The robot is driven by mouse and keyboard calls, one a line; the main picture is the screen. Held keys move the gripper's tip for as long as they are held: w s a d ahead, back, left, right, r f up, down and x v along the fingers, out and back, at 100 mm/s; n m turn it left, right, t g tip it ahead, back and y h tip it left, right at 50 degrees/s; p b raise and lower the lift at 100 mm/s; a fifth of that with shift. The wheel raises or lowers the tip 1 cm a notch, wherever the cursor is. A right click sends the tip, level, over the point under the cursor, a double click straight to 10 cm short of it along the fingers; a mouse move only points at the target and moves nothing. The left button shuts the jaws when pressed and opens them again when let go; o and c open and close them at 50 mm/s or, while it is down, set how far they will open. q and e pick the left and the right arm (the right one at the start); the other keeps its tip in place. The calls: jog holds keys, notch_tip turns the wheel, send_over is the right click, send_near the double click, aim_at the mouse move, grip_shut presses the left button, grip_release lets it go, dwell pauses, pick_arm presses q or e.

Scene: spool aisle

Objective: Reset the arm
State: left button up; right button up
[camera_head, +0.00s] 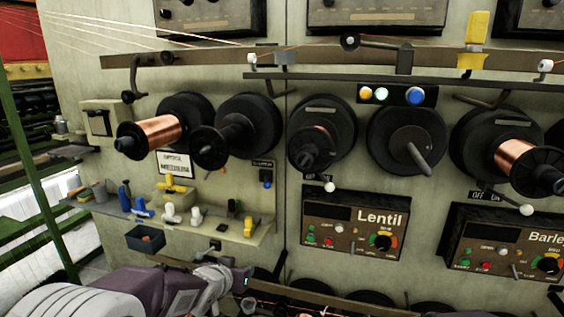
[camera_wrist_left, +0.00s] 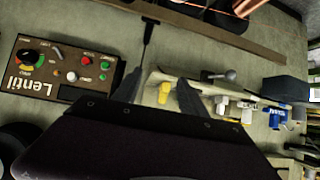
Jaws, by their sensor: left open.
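My left arm reaches in from the bottom left of the head view. Its gripper (camera_head: 245,280) is in front of the machine's lower part, below the small shelf (camera_head: 238,232) and left of the Lentil control panel (camera_head: 355,224). In the left wrist view the two dark fingers (camera_wrist_left: 160,80) stand apart with nothing held between them. The shelf with a yellow piece (camera_wrist_left: 164,92) shows beyond them, and the Lentil panel (camera_wrist_left: 58,70) is at the left. My right gripper is in neither view.
The Barley panel (camera_head: 510,245) is at the right. A blue-grey bin (camera_head: 145,239) hangs below the shelf. A green post (camera_head: 35,180) stands at the left.

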pick_arm(q)
jog(key=s+a+f+n+g+y, duration=0.1)
jog(key=s+a+f+g, duration=0.2)
jog(key=s, duration=0.5)
jog(key=s+a+f+n+g, duration=0.1)
jog(key=s+f+g, duration=0.2)
jog(key=s+f, duration=0.35)
jog(key=s+a+f+n+g+y, duration=0.1)
jog(key=s+a+f+g, duration=0.15)
jog(key=s, duration=0.75)
notch_tip(320, 180, up, 14)
jog(key=s+g+p, duration=0.1)
jog(key=p, duration=1.3)
jog(key=shift+s+d+m+p, duration=0.3)
jog(key=shift+s, duration=0.05)
